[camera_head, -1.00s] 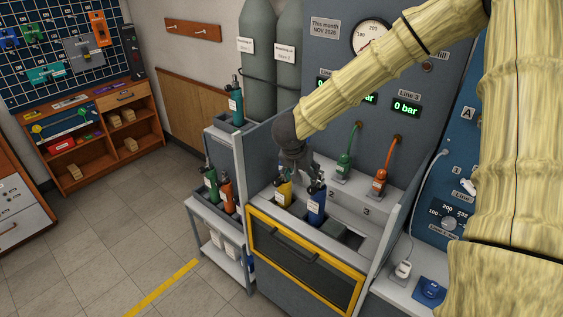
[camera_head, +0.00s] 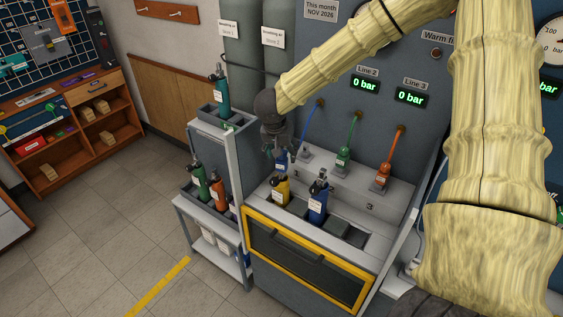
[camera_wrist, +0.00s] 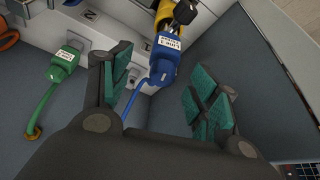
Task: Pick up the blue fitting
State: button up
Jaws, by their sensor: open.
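The blue fitting (camera_wrist: 165,62), with a white label and a blue hose (camera_wrist: 133,104), shows in the wrist view beyond and between my open fingers. In the head view the blue fitting (camera_head: 281,160) is partly hidden just below my gripper (camera_head: 278,147). My gripper (camera_wrist: 158,82) is open with green pads and holds nothing; the fitting looks apart from the pads. A yellow cylinder (camera_head: 280,190) with a dark top stands close in front of the fitting. I cannot tell whether the two touch.
A blue cylinder (camera_head: 318,205) stands to the right of the yellow one in the bench. Green (camera_head: 343,160) and orange (camera_head: 383,175) fittings with hoses are on the ledge to the right. A grey side wall and a cart (camera_head: 208,200) with cylinders lie left.

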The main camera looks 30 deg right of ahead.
aim_at(281, 159)
jog(key=shift+w+d+f, duration=0.1)
jog(key=shift+d+f, duration=0.15)
jog(key=shift+f, duration=0.4)
jog(key=shift+w+f+p, duration=0.2)
jog(key=shift+f+p, duration=0.15)
jog(key=shift+f, duration=0.15)
jog(key=shift+w+f+p, duration=0.2)
jog(key=shift+f+p, duration=0.1)
jog(key=shift+f, duration=0.2)
jog(key=shift+p+x, duration=0.3)
jog(key=shift+x, duration=1.1)
jog(key=c, duration=1.3)
jog(key=shift+r, duration=0.1)
jog(key=shift+r+b, duration=0.5)
jog(key=shift+r, duration=0.6)
jog(key=s+a+r+b, duration=0.2)
jog(key=s+a+b, duration=0.2)
jog(key=s+a, duration=0.4)
jog(key=s, duration=0.5)
jog(key=shift+s+a+r+b, duration=0.2)
jog(key=shift+s+r+b, duration=0.1)
jog(key=shift+s+r, duration=0.05)
